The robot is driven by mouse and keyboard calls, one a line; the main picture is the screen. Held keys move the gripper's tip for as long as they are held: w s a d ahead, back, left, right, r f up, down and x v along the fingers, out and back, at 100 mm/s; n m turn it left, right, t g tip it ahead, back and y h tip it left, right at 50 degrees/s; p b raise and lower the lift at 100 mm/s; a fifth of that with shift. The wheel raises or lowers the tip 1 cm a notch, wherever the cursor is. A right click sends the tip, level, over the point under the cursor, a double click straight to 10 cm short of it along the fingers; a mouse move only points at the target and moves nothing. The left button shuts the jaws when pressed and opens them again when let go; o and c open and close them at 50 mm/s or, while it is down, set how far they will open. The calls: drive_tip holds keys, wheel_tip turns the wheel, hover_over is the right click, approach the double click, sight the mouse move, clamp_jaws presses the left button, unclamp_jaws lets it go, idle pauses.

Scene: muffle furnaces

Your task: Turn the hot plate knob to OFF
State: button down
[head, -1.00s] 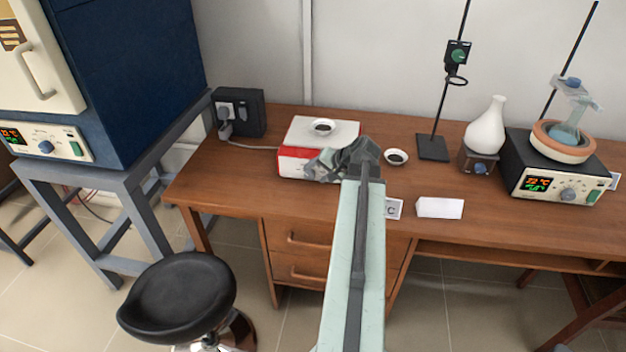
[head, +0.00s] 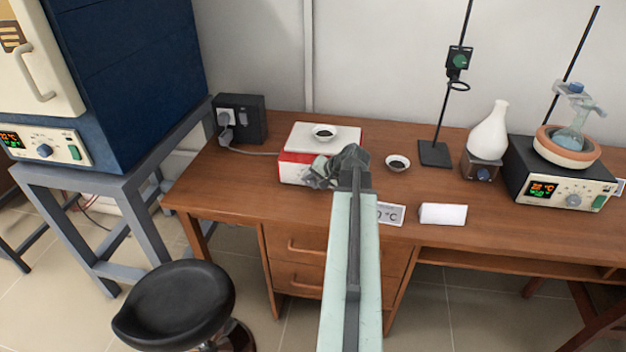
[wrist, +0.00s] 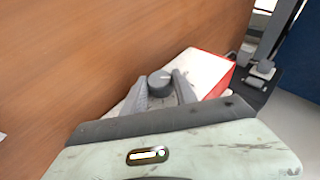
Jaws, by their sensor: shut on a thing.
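The hot plate (head: 297,168) is a low box with a white top and a red and white front, on the wooden desk. It also shows in the wrist view (wrist: 208,70). Its dark grey round knob (wrist: 159,84) has a pale mark on top, pointing toward the right in the wrist view. My gripper (wrist: 159,80) is shut on the knob, one finger on each side. In the head view my gripper (head: 322,176) is at the front of the hot plate and hides the knob. I see no OFF lettering.
A small dish (head: 324,132) sits on the hot plate, and another dish (head: 397,163) on the desk to its right. A temperature card (head: 391,214) and a white block (head: 443,214) lie near the front edge. A black stool (head: 175,302) stands in front, left.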

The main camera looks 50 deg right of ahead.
drive_tip(key=p, duration=0.1)
drive_tip(key=g+p, duration=0.1)
drive_tip(key=g+h, duration=0.1)
drive_tip(key=shift+w+a+r+n+p, duration=0.2)
drive_tip(key=shift+a+r+n+p, duration=0.1)
drive_tip(key=shift+p, duration=0.1)
drive_tip(key=shift+w+a+f+g+h+p, duration=0.1)
drive_tip(key=shift+g+h+p, duration=0.2)
drive_tip(key=shift+g, duration=0.2)
drive_tip(key=shift+w+g+h+p, duration=0.1)
drive_tip(key=shift+g+h+p, duration=0.2)
drive_tip(key=shift+g, duration=0.2)
drive_tip(key=shift+a+f+n+g+h, duration=0.1)
drive_tip(key=shift+n+g+h, duration=0.4)
drive_tip(key=shift+g, duration=0.6)
drive_tip(key=c, duration=1)
unclamp_jaws()
drive_tip(key=shift+o, duration=0.2)
drive_tip(key=shift+p, duration=0.3)
